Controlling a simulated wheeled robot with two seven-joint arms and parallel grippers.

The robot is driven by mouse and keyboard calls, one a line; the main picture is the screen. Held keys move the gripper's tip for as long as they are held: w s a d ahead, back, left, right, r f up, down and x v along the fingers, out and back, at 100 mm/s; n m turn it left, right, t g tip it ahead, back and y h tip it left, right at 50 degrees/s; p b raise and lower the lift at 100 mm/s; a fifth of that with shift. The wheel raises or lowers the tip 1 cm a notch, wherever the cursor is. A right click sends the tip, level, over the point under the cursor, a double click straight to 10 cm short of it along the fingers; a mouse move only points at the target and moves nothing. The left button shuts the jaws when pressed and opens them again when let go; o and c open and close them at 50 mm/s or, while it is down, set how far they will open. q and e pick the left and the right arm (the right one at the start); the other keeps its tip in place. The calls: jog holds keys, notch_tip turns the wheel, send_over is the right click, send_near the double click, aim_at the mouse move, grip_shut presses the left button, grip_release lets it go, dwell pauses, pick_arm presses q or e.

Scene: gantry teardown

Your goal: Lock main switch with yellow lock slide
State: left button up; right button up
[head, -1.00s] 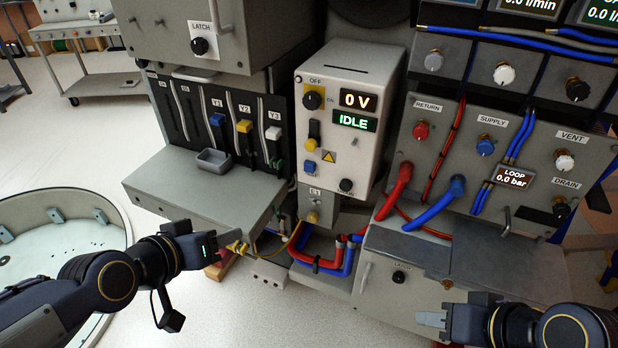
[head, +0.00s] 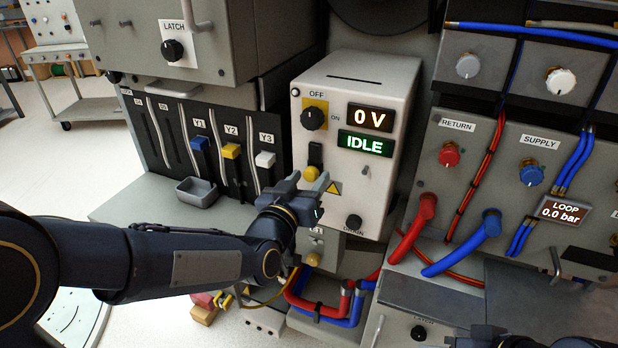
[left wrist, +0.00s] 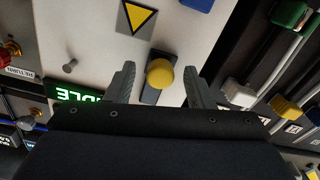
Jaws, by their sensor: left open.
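The main switch (head: 313,116) is a black knob on a yellow plate on the white cabinet, under the word OFF. Below it, the yellow lock slide (head: 311,173) sits at the lower end of a dark vertical slot. My left gripper (head: 309,185) is open in front of the cabinet, just at the slide. In the left wrist view the yellow slide's round knob (left wrist: 160,73) lies between the two open fingers, with gaps visible on both sides. My right gripper (head: 490,338) is mostly cut off at the bottom edge, so its fingers are hidden.
Displays on the cabinet read 0 V (head: 370,118) and IDLE (head: 366,143). Colored sliders (head: 231,151) and a grey tray (head: 197,192) are to the left. Red and blue hoses (head: 462,257) are on the right.

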aim_at(314, 155)
pick_arm(q)
jog(key=shift+w+d, duration=0.2)
jog(key=shift+w, duration=0.35)
grip_shut()
notch_tip(314, 155, up, 4)
jog(key=shift+r+p, duration=0.1)
jog(key=shift+p, duration=0.95)
jog(key=shift+c, duration=0.6)
grip_release()
jog(key=shift+o, duration=0.6)
